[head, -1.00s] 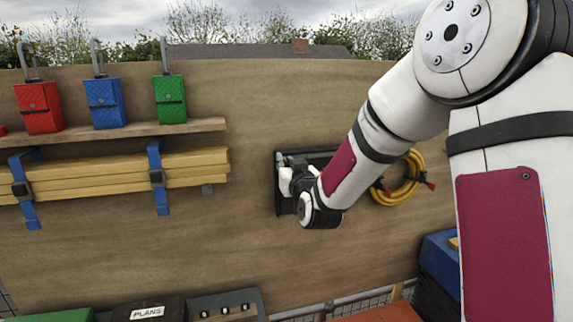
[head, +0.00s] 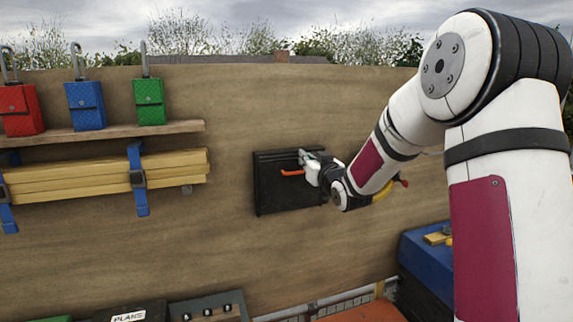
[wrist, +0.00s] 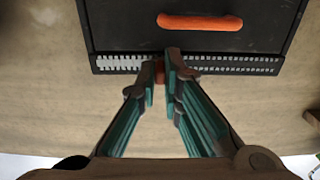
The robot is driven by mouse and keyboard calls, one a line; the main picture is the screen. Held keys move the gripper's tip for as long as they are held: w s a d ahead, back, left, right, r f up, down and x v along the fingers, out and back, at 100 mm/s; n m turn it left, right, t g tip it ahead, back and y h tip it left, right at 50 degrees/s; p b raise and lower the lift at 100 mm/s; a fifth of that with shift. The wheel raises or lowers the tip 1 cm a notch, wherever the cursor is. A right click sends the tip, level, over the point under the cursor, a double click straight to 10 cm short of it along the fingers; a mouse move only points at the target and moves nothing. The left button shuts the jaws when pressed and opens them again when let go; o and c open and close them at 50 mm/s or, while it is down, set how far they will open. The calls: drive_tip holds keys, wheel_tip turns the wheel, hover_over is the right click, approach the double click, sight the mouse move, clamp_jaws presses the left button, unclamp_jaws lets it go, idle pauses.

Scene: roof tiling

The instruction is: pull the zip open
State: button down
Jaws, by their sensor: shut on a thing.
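A black pouch (head: 275,195) is mounted on the wooden board, with an orange bar (head: 291,173) on its front; the bar also shows in the wrist view (wrist: 200,22). A zip (wrist: 235,66) with pale teeth runs along the pouch's edge, its upper edge in the head view. My gripper (head: 306,157) is at this edge, right of the pouch's middle. In the wrist view, my gripper (wrist: 166,66) is shut on the reddish zip pull (wrist: 159,70), mostly hidden between the fingertips. The teeth left of it look taller and brighter than those right of it.
A shelf (head: 110,132) with red, blue and green padlock-shaped cases is at left, above strapped timber (head: 90,178). A yellow coil (head: 383,190) hangs right of the pouch, partly behind my arm. A blue box (head: 425,255) stands below right.

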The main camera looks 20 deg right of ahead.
drive_tip(key=d, duration=0.6)
drive_tip(key=shift+p, duration=0.3)
drive_tip(key=c, duration=1.7)
unclamp_jaws()
drive_tip(key=shift+a, duration=0.1)
drive_tip(key=s, duration=1.2)
